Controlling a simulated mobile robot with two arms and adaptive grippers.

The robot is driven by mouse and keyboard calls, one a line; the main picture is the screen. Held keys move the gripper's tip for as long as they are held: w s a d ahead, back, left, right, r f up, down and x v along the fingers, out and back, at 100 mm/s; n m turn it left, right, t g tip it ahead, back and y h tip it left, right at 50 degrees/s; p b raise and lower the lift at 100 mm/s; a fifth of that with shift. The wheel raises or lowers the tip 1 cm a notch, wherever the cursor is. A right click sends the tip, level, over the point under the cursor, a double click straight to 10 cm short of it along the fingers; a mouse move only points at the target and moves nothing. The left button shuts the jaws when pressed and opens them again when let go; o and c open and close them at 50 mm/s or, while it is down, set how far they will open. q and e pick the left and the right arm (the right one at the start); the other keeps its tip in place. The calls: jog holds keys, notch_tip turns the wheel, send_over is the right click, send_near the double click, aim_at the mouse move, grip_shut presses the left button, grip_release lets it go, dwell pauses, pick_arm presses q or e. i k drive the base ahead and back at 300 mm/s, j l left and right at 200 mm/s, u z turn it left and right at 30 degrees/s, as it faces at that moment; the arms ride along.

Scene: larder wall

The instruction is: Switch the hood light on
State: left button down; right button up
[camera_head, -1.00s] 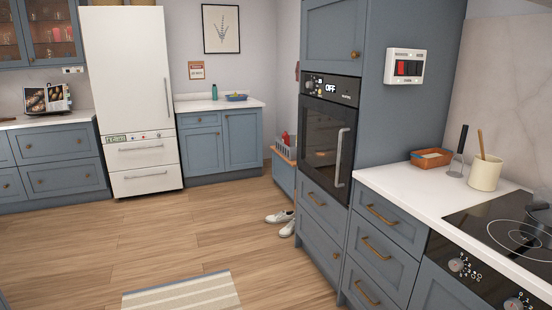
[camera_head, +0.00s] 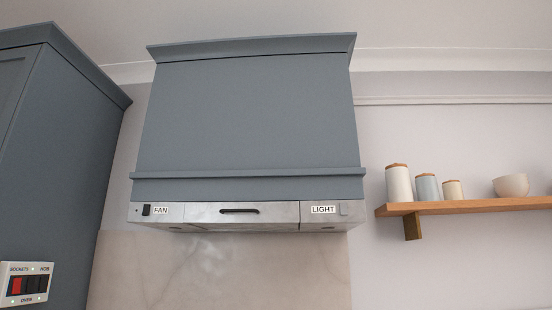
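The blue-grey range hood (camera_head: 247,125) fills the middle of the head view, high on the wall. Its metal front strip (camera_head: 195,213) has a black switch (camera_head: 146,210) beside a FAN label at the left and a dark slot-like handle (camera_head: 239,211) in the middle. A LIGHT label (camera_head: 323,209) is at the right, with a small grey light switch (camera_head: 345,209) just right of it. The switch is too small to tell its position. No glow shows under the hood. Neither of my grippers is in view.
A tall blue cabinet (camera_head: 62,150) stands at the left, with a switch panel (camera_head: 26,285) marked SOCKETS, HOB and OVEN on its side. A wooden shelf (camera_head: 465,207) at the right carries several canisters and a bowl (camera_head: 511,185). Bare wall lies between shelf and hood.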

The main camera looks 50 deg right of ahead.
aim_at(343, 206)
jog(key=z, duration=1.5)
